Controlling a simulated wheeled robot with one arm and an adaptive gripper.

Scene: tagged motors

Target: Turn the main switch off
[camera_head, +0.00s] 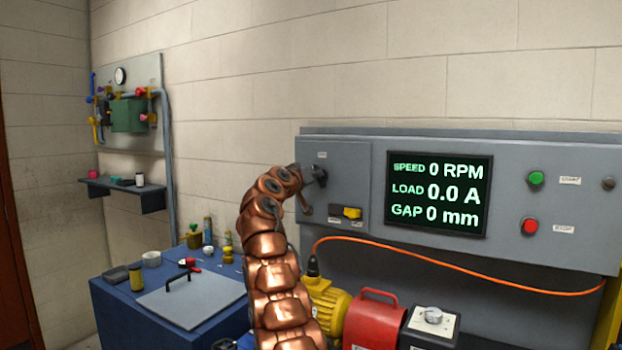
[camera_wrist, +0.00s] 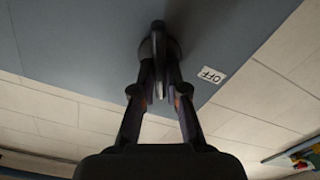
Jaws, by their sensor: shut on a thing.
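The main switch is a dark rotary handle on the left section of the grey control panel (camera_head: 345,150). In the wrist view the switch handle (camera_wrist: 158,42) stands out from its round base, with a white OFF label (camera_wrist: 212,75) to its right. My gripper (camera_wrist: 158,78) has one finger on each side of the handle and is shut on it. In the head view my gripper (camera_head: 316,177) is at the panel, and my copper-coloured arm hides part of the switch area. The display (camera_head: 438,194) reads 0 RPM, 0.0 A and 0 mm.
A yellow part (camera_head: 352,212) sits below the switch. A green button (camera_head: 536,178) and a red button (camera_head: 530,226) are at the right. An orange cable (camera_head: 430,258) runs along the panel above a yellow motor (camera_head: 330,303) and a red box (camera_head: 371,320). A blue bench (camera_head: 130,310) is left.

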